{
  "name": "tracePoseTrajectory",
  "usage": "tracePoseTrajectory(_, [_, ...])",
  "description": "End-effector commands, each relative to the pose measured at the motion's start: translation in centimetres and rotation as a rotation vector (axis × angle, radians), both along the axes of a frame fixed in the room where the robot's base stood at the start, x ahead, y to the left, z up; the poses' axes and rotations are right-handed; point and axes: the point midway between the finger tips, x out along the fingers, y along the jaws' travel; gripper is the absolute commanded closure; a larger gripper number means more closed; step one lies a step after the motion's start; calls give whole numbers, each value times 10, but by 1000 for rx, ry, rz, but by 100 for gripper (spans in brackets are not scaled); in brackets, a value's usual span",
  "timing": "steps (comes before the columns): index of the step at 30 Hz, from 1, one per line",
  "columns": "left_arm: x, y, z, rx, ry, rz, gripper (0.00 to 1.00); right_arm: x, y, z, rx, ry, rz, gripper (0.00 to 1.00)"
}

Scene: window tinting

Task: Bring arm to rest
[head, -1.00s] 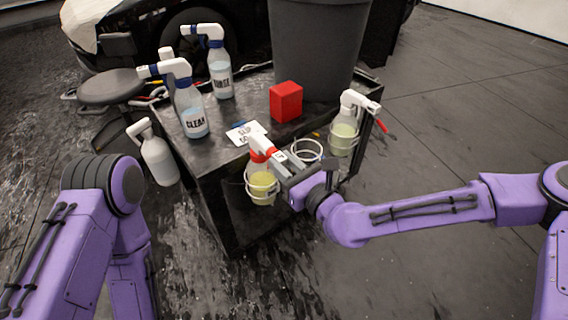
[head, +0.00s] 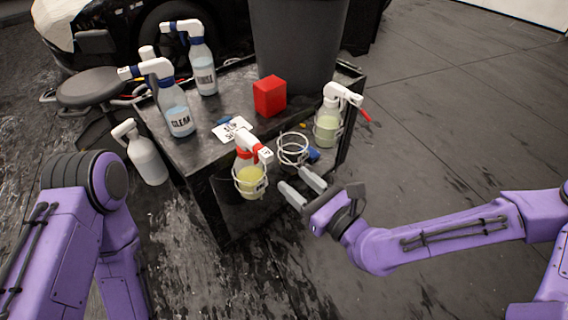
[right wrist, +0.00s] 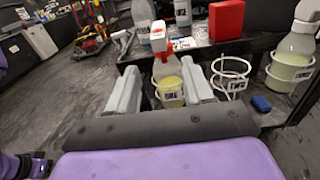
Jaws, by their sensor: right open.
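My right gripper (head: 302,187) is open and empty, in front of the cart's near side and apart from the bottles. In the right wrist view its two fingers (right wrist: 163,92) stand on either side of a yellow-liquid spray bottle (right wrist: 168,80), which is beyond them. In the head view that bottle (head: 249,178), with a red collar and white head, sits in a wire ring holder on the cart's side. An empty ring holder (head: 292,150) is beside it. My left arm (head: 85,210) shows at the left; its gripper is out of view.
The black cart (head: 200,160) carries a bottle marked CLEAR (head: 177,115), another spray bottle (head: 204,75), a red block (head: 269,96), a card (head: 231,128) and a large grey bin (head: 298,45). A greenish bottle (head: 327,125) hangs at the right. Open floor (head: 460,120) lies right of the cart.

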Motion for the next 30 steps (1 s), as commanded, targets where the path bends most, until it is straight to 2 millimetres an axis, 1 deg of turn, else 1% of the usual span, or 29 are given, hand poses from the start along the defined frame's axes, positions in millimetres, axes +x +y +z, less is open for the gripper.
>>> tracePoseTrajectory(1, [0, 0, 13, 0, 0, 0, 57, -4, -2, 7, 1, 4, 0, 49])
tracePoseTrajectory(3, [0, 0, 16, 0, 0, 0, 57, -7, -4, 4, 1, 4, 0, 49])
tracePoseTrajectory(9, [0, 0, 15, 0, 0, 0, 57, -9, -5, 0, 1, 1, 1, 49])
tracePoseTrajectory(20, [0, 0, 15, -1, 1, 0, 57, -9, -5, 0, -2, -1, 2, 49])
tracePoseTrajectory(22, [0, 0, 15, 0, 0, 0, 57, -9, -5, 0, -34, -25, 1, 49])
tracePoseTrajectory(24, [0, 0, 15, 0, 0, 0, 57, -8, -6, -1, -129, -82, -6, 49])
tracePoseTrajectory(26, [0, 0, 15, 0, 0, 0, 57, -5, -12, -11, -269, -119, -28, 49])
tracePoseTrajectory(27, [0, 0, 15, 0, 0, 0, 57, -6, -17, -29, -396, -121, -35, 49])
tracePoseTrajectory(29, [0, 0, 15, 0, 0, 0, 57, -19, -19, -70, -623, -97, 13, 49])
tracePoseTrajectory(30, [0, 0, 15, 0, 0, 0, 57, -35, -20, -102, -786, -78, 81, 49])
